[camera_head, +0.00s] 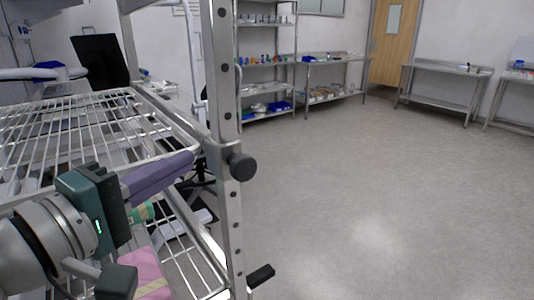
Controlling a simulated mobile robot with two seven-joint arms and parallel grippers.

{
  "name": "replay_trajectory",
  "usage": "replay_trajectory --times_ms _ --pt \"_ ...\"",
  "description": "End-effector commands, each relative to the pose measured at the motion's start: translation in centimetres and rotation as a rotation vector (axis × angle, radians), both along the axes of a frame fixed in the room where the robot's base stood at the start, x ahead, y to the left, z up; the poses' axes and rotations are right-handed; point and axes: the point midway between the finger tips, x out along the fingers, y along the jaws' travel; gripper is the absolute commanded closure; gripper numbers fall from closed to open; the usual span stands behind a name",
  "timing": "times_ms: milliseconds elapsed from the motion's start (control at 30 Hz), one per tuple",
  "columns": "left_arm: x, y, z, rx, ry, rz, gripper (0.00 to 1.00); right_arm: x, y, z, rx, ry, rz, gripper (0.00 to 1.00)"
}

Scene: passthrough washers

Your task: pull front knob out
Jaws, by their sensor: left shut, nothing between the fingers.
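A dark round knob (241,166) sticks out from the upright perforated metal post of the wire rack. My left gripper (186,161), with a teal and black body and purple fingers, comes in from the lower left. Its fingers are shut and empty, pointing right towards the post. The fingertips are left of the post and appear apart from the knob. A second black knob or handle (261,276) sticks out low at the foot of the post. My right gripper is not in view.
A wire shelf (75,125) lies behind and above my left gripper. Pink and green items (145,270) sit below it. Open grey floor (380,200) lies right of the post. Stocked shelving (265,60) and metal tables (445,85) stand far back.

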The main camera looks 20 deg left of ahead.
Motion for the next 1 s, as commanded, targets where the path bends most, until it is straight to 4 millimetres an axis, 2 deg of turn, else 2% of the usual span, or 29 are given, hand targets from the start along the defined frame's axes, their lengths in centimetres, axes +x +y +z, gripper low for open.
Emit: replay_trajectory --times_ms 33,100,300,733,1000 --pt "1.0 -0.2 0.2 -0.002 -0.003 0.001 1.00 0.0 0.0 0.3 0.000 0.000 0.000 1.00" --pt "0.9 -1.6 0.1 -0.006 0.003 -0.003 1.00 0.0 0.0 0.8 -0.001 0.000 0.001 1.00" --pt "0.8 -3.7 -0.3 -0.002 0.001 -0.002 1.00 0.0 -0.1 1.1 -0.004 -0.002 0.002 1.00" --pt "0.8 -4.2 -0.4 0.000 0.000 -0.001 1.00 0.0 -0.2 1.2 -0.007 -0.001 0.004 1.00" --pt "-0.9 -6.4 -0.4 -0.002 0.002 -0.001 1.00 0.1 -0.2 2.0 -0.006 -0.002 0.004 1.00"
